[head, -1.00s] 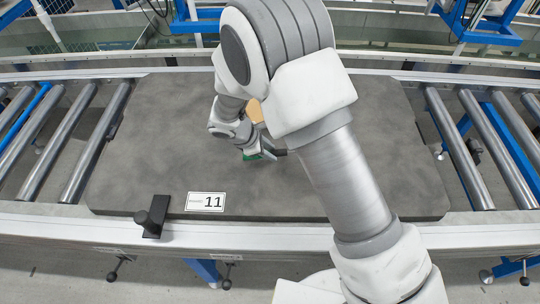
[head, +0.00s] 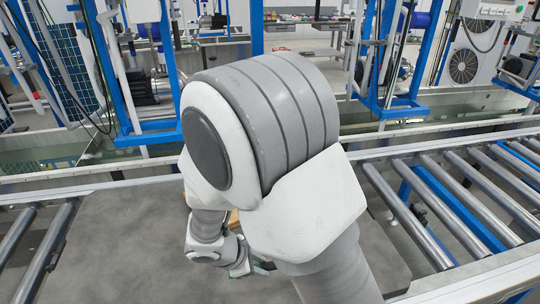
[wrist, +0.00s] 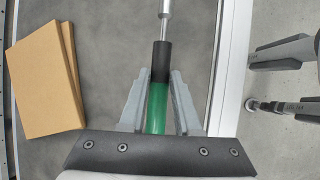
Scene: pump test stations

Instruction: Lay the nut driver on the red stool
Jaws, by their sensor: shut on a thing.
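The nut driver (wrist: 157,108) has a green and black handle and a metal shaft. In the wrist view it lies between the two grey fingers of my gripper (wrist: 160,72), which are shut on its handle. The shaft points away from my gripper, and its far end runs out of the picture. In the head view my arm hides most of the gripper and the nut driver. No red stool shows in either view.
A grey slab (head: 110,230) lies on the roller conveyor (head: 450,200). Brown flat blocks (wrist: 38,85) lie on it, left of the nut driver in the wrist view. Blue-framed pump stations (head: 385,60) and a workbench (head: 305,25) stand beyond the conveyor.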

